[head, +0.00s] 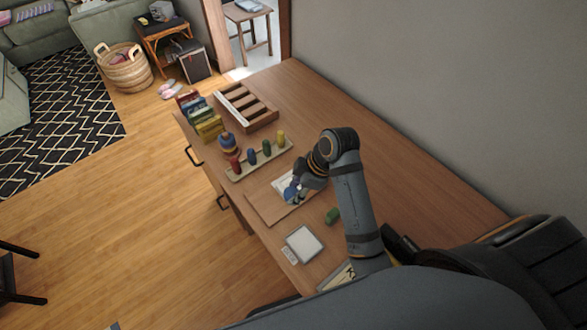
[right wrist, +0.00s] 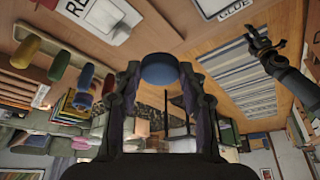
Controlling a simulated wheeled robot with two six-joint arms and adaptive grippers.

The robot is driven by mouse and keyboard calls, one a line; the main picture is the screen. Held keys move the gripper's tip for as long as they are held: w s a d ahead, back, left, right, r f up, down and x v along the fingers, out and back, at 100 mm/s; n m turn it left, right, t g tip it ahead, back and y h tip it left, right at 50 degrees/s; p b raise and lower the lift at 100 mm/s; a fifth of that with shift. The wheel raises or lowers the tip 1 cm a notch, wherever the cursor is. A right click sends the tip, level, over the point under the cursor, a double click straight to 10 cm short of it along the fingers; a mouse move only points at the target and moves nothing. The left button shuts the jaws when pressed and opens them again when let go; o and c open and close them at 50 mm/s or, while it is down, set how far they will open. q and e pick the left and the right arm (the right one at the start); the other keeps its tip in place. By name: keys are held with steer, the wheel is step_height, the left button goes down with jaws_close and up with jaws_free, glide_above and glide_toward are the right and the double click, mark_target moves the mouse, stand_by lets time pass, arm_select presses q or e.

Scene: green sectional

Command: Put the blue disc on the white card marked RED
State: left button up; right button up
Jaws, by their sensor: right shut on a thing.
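The blue disc (right wrist: 159,68) is between the fingertips of my right gripper (head: 294,192), which is shut on it. In the head view the disc (head: 290,193) is over the white card (head: 281,184) on a brown board. I cannot tell whether it touches the card. In the right wrist view a white card (right wrist: 78,8) shows the letters RE; the rest of its word is cut off.
A pegboard (head: 262,159) with red, blue, green and yellow pegs stands behind the card. A green cylinder (head: 333,215) lies right of the board. A pale tray (head: 304,243) is nearer, with a GLUE label (right wrist: 235,8). A wooden tray (head: 262,118) and small boxes stand at the back.

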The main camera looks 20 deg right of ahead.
steer(key=s+a+r+n+g, duration=0.2)
steer(key=s+n, duration=0.1)
steer(key=n, duration=0.1)
steer(key=w+d+f+b, duration=0.1)
steer(key=w+f+b, duration=0.1)
steer(key=w+b, duration=0.1)
steer(key=w+d+f+b, duration=0.1)
steer(key=w+f+b, duration=0.2)
steer(key=w, duration=0.1)
steer(key=w+d+f+b, duration=0.1)
steer(key=w+f+b, duration=0.2)
steer(key=shift+w+d+f+b, duration=0.15)
steer(key=shift+d+b, duration=0.15)
steer(key=shift+d, duration=0.1)
steer(key=shift+w+d+f+p, duration=0.15)
steer(key=shift+w+f+p, duration=0.1)
steer(key=shift+w+p, duration=0.25)
steer(key=shift+w+d+f+p, duration=0.15)
steer(key=shift+w+f+p, duration=0.1)
steer(key=shift+w+p, duration=0.2)
steer(key=shift+w+d+f, duration=0.15)
steer(key=shift+w+f, duration=0.2)
steer(key=shift+f, duration=0.2)
step_height(320, 180, down, 3)
steer(key=shift+f, duration=0.1)
arm_select(q)
step_height(320, 180, down, 6)
steer(key=s, duration=0.1)
steer(key=shift+s+a, duration=0.2)
steer(key=shift+s, duration=0.05)
